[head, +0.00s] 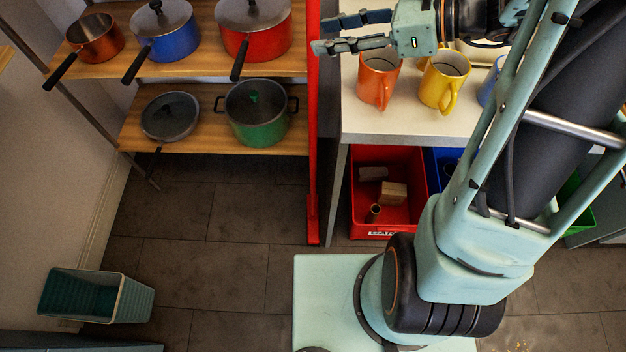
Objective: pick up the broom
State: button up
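A tall, thin red pole (314,130) stands upright between the pot shelf and the table, with a wider red foot on the floor. It is the only broom-like thing in view; I see no bristles, so I cannot tell for sure that it is the broom. Its top runs out of the picture. My gripper (322,36) is at the top centre, pointing left, its two fingers apart with nothing between them. In the picture the fingertips reach the right edge of the pole; I cannot tell whether they touch it.
The wooden shelf (200,68) at left holds several pots and pans. The white table (400,122) bears orange (376,82) and yellow (442,80) mugs below my gripper. A red crate (385,232) sits under it. The middle floor is clear.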

jog(key=x, duration=0.4)
jog(key=shift+s+f, duration=0.2)
jog(key=shift+s, duration=0.05)
jog(key=shift+r, duration=0.1)
grip_shut()
